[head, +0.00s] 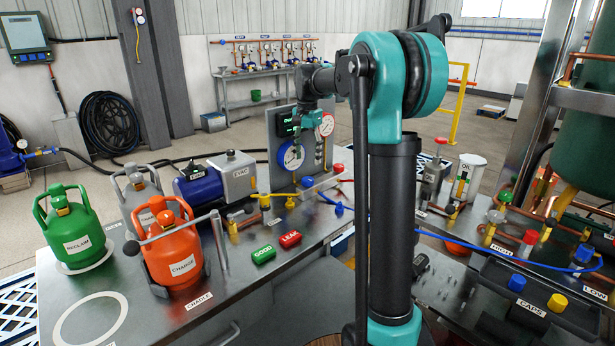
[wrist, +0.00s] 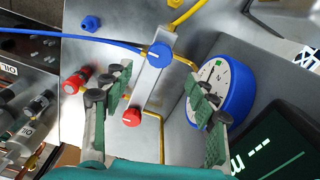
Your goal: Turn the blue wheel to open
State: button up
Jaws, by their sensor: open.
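The blue wheel (wrist: 159,54) is a round knob with a pale pointer mark on the manifold block, in the wrist view. A red wheel (wrist: 131,117) sits lower on the same block. My gripper (wrist: 160,82) is open, with one finger on each side of the block. The blue wheel lies between and a little beyond the fingertips, and no contact shows.
A blue-rimmed gauge (wrist: 238,95) stands close beside the right finger; a red-rimmed gauge (head: 325,124) is on the same panel. A red fitting (wrist: 76,80) is left of the left finger. Blue and yellow hoses (wrist: 187,12) run near the block. An orange CHARGE cylinder (head: 174,245) stands on the bench.

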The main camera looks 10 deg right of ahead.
aim_at(308, 179)
notch_tip(308, 179, down, 8)
jog(key=shift+r, duration=0.1)
dwell(0.4)
jog(key=c, duration=1.2)
